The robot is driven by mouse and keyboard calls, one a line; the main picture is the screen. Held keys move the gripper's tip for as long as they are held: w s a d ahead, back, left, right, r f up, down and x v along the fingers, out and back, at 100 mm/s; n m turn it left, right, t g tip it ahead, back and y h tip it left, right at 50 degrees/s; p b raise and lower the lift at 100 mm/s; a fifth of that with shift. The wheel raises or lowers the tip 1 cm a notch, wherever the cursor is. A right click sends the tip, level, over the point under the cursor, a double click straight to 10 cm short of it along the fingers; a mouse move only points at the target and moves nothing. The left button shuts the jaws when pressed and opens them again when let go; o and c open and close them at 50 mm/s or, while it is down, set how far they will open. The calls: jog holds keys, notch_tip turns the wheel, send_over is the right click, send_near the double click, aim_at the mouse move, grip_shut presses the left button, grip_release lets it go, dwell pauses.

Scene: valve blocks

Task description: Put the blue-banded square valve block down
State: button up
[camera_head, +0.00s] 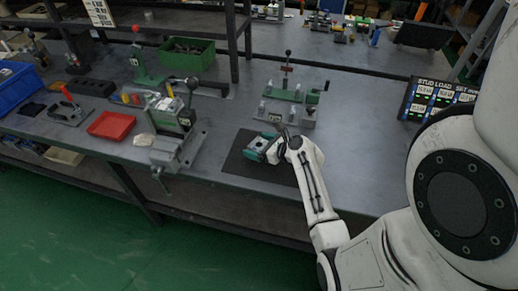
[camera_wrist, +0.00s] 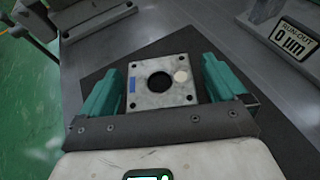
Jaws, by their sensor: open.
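The square valve block (camera_wrist: 148,97) is a pale metal plate with a dark round hole in its middle, a blue mark on its left side and a light round spot at right. It sits between the two teal fingers of my gripper (camera_wrist: 162,70), which are open, with a visible gap on each side of the block. Below it is a dark mat (camera_wrist: 105,63) on the grey bench. In the head view my gripper (camera_head: 264,146) is low over the dark mat (camera_head: 238,164). There the block is mostly hidden by the fingers.
A green fixture (camera_head: 290,95) with clamps stands behind the mat. A vise (camera_head: 175,140), a red tray (camera_head: 111,125) and a green bin (camera_head: 187,54) are to the left. A stud load sign (camera_head: 432,98) is at right. Bare bench lies right of the mat.

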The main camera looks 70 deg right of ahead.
jog(key=shift+r, duration=0.1)
jog(key=c, duration=1.5)
jog(key=shift+c, duration=0.2)
jog(key=shift+r, duration=0.1)
